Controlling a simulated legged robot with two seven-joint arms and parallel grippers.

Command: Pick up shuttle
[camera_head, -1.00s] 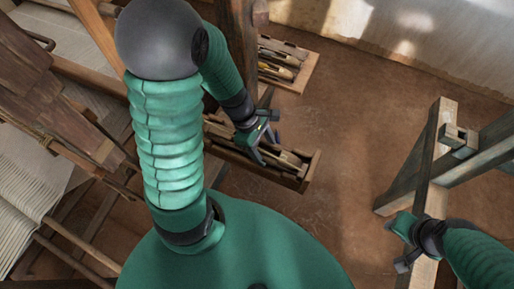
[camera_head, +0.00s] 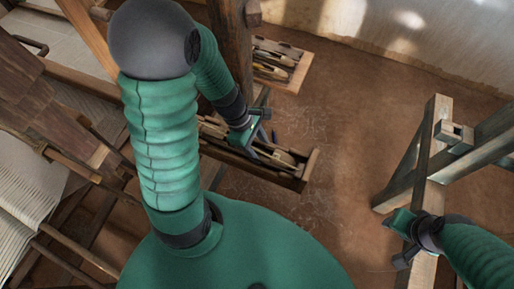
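Wooden shuttles lie in a long open wooden tray; one shuttle (camera_head: 284,158) shows near the tray's right end. More shuttles (camera_head: 274,58) lie in a second tray farther back. My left gripper (camera_head: 262,134) is over the middle of the nearer tray, fingers apart, with nothing visible between them. It hides part of the tray's contents, and I cannot tell whether it touches a shuttle. My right gripper (camera_head: 396,240) is open and empty beside a wooden frame at the right.
The nearer tray's wall (camera_head: 250,172) and the farther tray's rim (camera_head: 295,78) border the shuttles. A wooden post (camera_head: 232,50) stands just left of them. Loom beams and cloth (camera_head: 30,190) fill the left. A timber frame (camera_head: 432,150) stands right. Bare floor (camera_head: 350,150) lies between.

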